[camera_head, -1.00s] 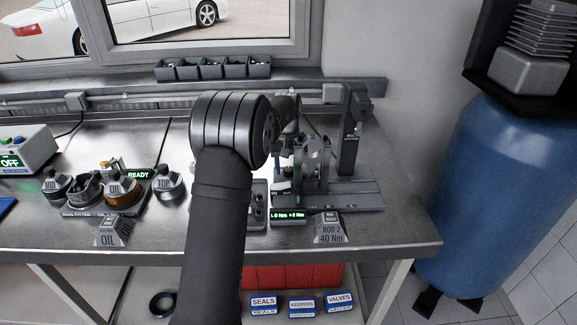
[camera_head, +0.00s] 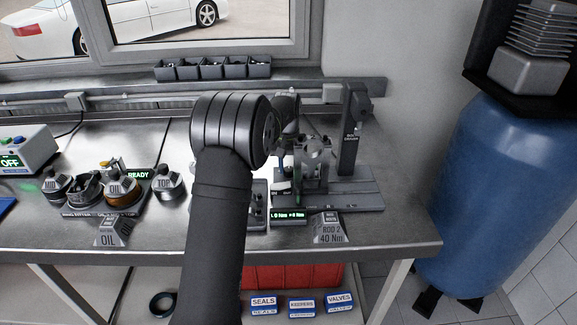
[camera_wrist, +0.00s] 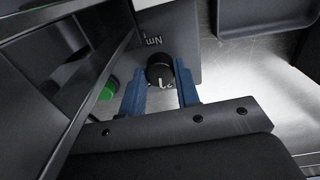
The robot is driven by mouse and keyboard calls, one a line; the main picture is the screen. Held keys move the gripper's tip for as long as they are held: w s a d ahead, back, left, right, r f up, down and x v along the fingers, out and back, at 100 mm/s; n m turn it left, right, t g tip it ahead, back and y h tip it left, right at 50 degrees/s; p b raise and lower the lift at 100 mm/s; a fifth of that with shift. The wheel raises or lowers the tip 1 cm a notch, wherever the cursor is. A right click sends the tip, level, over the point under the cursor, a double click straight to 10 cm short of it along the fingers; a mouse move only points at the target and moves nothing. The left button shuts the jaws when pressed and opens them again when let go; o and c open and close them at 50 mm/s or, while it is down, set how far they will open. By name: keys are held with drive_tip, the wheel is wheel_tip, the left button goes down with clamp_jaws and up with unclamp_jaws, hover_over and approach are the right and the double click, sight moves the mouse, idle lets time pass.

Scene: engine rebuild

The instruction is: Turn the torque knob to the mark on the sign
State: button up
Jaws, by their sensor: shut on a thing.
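The black torque knob (camera_wrist: 160,71) has a pale pointer line and sits between the two blue fingers of my gripper (camera_wrist: 163,80) in the wrist view. The fingers are shut on it. Part of the printed scale, with "Nm", shows on the plate (camera_wrist: 167,35) around it; most numbers are hidden. In the head view the sign (camera_head: 328,230) reads "ROD 2 40 Nm" at the bench's front edge. A green-lit display (camera_head: 289,216) beside it shows small Nm readings. My arm hides the knob in the head view.
A dark upright stand (camera_head: 352,135) rises on the fixture base (camera_head: 355,197) close to my gripper. An oil station (camera_head: 121,192) stands to the left. Several small bins (camera_head: 212,68) line the back. A blue tank (camera_head: 500,190) stands right of the bench.

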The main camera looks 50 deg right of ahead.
sight(287, 168)
drive_tip(key=m, duration=0.5)
drive_tip(key=shift+m, duration=0.3)
idle(0.4)
drive_tip(key=o, duration=1)
drive_tip(key=shift+r, duration=0.15)
drive_tip(key=r, duration=1.7)
drive_tip(key=shift+w+r, duration=0.1)
drive_tip(key=shift+w, duration=0.1)
